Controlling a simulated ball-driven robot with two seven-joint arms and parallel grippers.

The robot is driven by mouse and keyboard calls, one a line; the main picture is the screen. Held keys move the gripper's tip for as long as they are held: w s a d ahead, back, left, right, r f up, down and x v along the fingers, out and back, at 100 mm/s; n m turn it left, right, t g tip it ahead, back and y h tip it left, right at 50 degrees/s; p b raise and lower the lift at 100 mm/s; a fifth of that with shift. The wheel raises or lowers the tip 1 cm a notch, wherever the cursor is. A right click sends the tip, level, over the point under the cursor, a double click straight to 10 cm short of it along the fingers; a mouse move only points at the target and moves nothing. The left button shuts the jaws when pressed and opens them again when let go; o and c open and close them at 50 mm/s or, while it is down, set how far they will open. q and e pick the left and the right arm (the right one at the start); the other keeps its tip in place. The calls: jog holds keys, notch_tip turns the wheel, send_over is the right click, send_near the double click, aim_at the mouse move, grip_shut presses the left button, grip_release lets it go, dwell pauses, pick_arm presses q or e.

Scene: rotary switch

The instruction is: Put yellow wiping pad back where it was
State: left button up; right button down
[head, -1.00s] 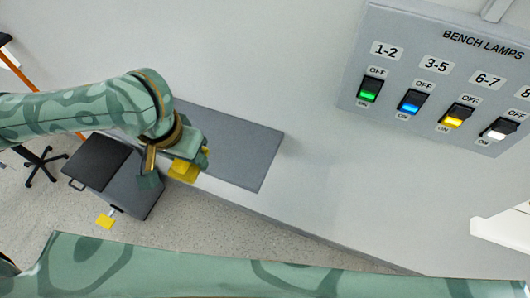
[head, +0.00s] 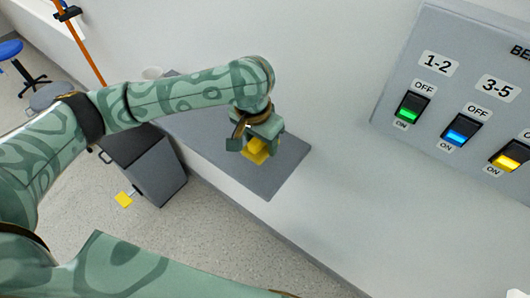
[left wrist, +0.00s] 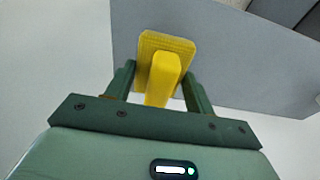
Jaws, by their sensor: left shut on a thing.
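The yellow wiping pad (head: 256,152) has a flat pad and a raised block handle. My left gripper (head: 259,137) is shut on its handle. In the left wrist view the pad (left wrist: 152,45) sits between the two dark green fingers (left wrist: 160,85). Behind the pad is the grey shelf (head: 285,172) on the wall, which also shows in the left wrist view (left wrist: 230,50). In the head view the pad overlaps the shelf's right part; I cannot tell whether it touches. The gripper hides part of the pad. My right gripper is out of view.
A switch panel (head: 460,90) with coloured rocker switches is on the wall at right. A blue stool (head: 10,50) is far left. The shelf's right end looks clear.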

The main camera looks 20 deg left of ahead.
aim_at(264, 149)
pick_arm(q)
jog(key=shift+w+d+f, duration=0.1)
jog(key=shift+w+f, duration=0.3)
jog(key=shift+f, duration=0.2)
jog(key=f+b, duration=0.3)
jog(key=shift+w+d+f, duration=0.2)
jog(key=shift+w+f, duration=0.05)
jog(key=shift+f, duration=0.15)
jog(key=shift+w+a+r, duration=0.1)
jog(key=shift+p, duration=0.3)
jog(key=o, duration=0.9)
jog(key=shift+o, duration=0.2)
jog(key=r+p, duration=0.2)
jog(key=r, duration=0.2)
jog(key=s+r+p, duration=0.1)
jog(key=r+p, duration=0.1)
jog(key=r, duration=0.2)
jog(key=s+r+p, duration=0.1)
jog(key=r, duration=0.3)
jog(key=shift+a+p, duration=0.3)
jog(key=shift+p, duration=0.1)
